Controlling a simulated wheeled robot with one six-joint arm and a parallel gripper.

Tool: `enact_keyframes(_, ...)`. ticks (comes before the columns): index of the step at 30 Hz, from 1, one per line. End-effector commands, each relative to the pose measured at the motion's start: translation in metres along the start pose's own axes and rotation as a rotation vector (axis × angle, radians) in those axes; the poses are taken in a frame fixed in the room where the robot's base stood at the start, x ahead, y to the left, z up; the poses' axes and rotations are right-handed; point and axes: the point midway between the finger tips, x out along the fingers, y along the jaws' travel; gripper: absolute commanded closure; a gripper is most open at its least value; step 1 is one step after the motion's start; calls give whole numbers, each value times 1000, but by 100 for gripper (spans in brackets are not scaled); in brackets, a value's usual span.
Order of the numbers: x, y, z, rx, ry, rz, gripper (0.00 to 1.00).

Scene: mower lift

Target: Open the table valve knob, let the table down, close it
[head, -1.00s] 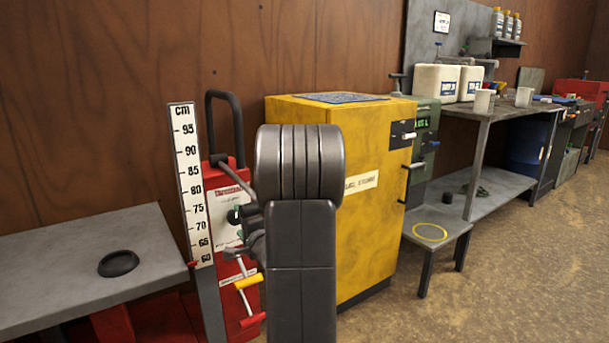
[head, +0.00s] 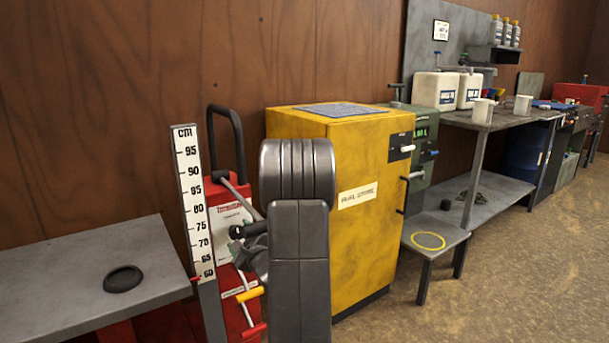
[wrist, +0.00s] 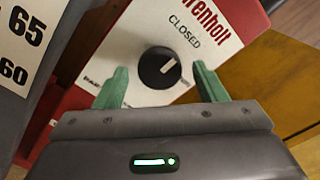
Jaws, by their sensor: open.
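The black valve knob (wrist: 159,68) sits on the white panel of the red lift column (wrist: 75,125) in the wrist view. Its white mark points up and right, toward the word CLOSED. My gripper (wrist: 160,80) is open, with one green finger on each side of the knob and nothing held. I cannot tell whether the fingers are level with the knob in depth. In the head view the red column (head: 228,225) is partly hidden by my arm. The grey lift table (head: 70,275) is at the left, with a black ring on it. A red pointer is near 60 on the white cm scale (head: 193,200).
A yellow cabinet (head: 345,230) stands right of the column, close to my arm. Yellow (head: 249,294) and red (head: 254,330) handles stick out low on the column. A workbench (head: 500,120) runs along the wall to the right. The floor at the right is clear.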

Motion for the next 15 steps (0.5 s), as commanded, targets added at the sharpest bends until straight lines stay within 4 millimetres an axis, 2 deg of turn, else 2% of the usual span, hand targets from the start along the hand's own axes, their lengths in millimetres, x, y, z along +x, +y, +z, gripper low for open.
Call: enact_keyframes(15,0,-3,3,274,2,2,35)
